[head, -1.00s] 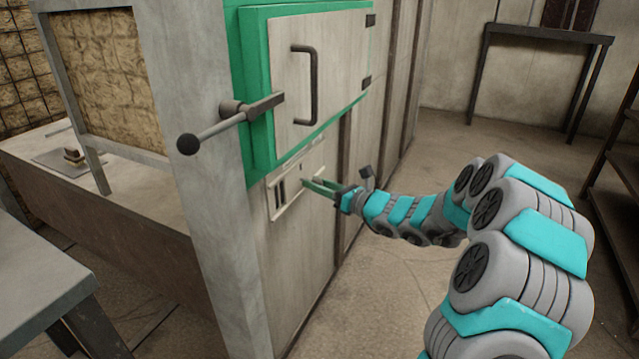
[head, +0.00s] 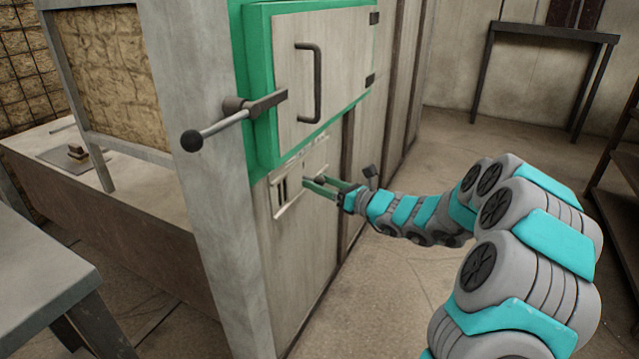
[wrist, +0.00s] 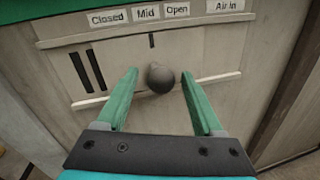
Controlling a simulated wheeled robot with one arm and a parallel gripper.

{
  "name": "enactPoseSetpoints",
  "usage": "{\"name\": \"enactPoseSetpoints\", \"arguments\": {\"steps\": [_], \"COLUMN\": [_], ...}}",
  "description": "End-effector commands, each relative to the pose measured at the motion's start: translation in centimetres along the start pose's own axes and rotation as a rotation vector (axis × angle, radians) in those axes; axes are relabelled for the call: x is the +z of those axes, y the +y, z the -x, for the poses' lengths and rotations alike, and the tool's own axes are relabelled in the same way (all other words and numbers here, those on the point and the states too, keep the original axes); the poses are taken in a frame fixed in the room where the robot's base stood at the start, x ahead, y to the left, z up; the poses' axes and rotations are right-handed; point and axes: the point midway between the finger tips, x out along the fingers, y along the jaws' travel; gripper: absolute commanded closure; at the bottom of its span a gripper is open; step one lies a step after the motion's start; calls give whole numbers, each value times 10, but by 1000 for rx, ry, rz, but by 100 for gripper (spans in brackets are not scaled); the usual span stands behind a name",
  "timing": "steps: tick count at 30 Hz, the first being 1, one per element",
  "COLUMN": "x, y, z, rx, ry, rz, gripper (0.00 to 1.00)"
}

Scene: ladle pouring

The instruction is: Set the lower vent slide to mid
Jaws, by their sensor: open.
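The lower vent slide (head: 291,189) is a pale plate with dark slots (wrist: 89,70) at its left, set between two rails below the green-framed door. Its round dark knob (wrist: 160,78) shows in the wrist view between my gripper's two green fingers. My gripper (wrist: 157,92) is open around the knob, with a gap on each side. It also shows in the head view (head: 311,187) at the vent. Labels Closed (wrist: 107,18), Mid (wrist: 147,12) and Open (wrist: 177,9) run above. A dark mark (wrist: 151,40) sits under Mid; the knob is slightly right of it.
An "Air In" label (wrist: 229,5) is at the right. Above the vent are the door handle (head: 317,85) and a latch lever with a ball end (head: 192,141). A grey table (head: 45,285) stands at the left. Floor is clear right of the cabinet.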

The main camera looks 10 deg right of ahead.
Motion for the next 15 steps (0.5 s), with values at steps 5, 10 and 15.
{"name": "enactPoseSetpoints", "arguments": {"steps": [5,10,15], "x": [0,0,0], "y": [-2,-1,-1], "z": [26,54,70], "rx": [-4,-3,-2], "ry": [-4,-3,-2], "rz": [0,-1,-1], "gripper": [31,31,31]}}
